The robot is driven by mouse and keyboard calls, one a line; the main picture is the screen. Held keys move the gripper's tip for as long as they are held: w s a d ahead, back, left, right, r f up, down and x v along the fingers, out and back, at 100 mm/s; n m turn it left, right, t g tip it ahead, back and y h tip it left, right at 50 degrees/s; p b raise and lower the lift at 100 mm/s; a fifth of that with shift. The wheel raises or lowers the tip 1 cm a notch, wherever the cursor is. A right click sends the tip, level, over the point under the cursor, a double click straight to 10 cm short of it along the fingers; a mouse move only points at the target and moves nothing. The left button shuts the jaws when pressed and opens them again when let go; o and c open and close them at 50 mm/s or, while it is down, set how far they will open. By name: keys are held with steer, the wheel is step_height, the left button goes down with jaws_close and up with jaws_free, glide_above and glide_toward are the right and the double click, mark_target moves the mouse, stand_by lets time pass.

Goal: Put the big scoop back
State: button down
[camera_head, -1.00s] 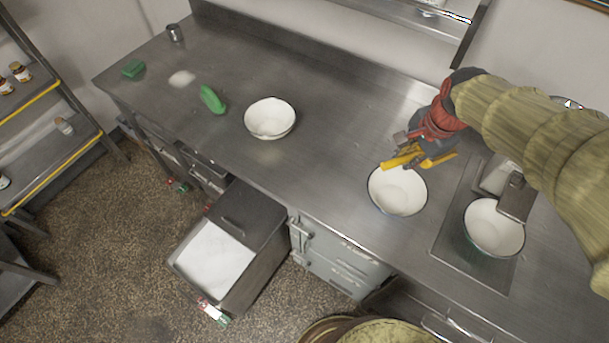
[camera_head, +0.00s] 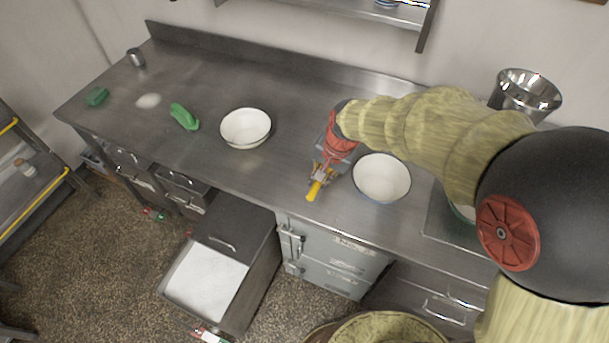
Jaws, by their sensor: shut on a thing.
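My gripper (camera_head: 315,188) is above the steel worktop, left of the nearer white bowl and near the worktop's front edge. It points down toward the front, with its yellow fingers close together. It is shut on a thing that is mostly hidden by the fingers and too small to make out. I cannot tell whether this is the big scoop. No scoop shows clearly elsewhere. A long green object (camera_head: 184,117) lies on the worktop to the left; I cannot tell what it is.
The worktop (camera_head: 235,85) carries a white bowl (camera_head: 246,128), another white bowl (camera_head: 381,178), a green block (camera_head: 97,97) and a metal cup (camera_head: 136,57). A steel container (camera_head: 525,93) is at the back right.

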steer(key=w+a+f, duration=0.1)
steer(key=w+f, duration=0.1)
steer(key=w+a+f, duration=0.2)
steer(key=w+a+f+b, duration=0.1)
steer(key=w+f, duration=0.2)
steer(key=shift+a, duration=0.4)
steer(key=shift+b+x, duration=0.4)
steer(key=shift+x, duration=1.45)
steer(key=shift+d+f, duration=0.1)
steer(key=shift+f, duration=0.1)
steer(key=c, duration=1.8)
jaws_free()
steer(key=shift+c, duration=0.2)
steer(key=shift+o, duration=0.4)
steer(key=p+v, duration=0.1)
steer(key=v, duration=1.1)
steer(key=shift+p, duration=0.4)
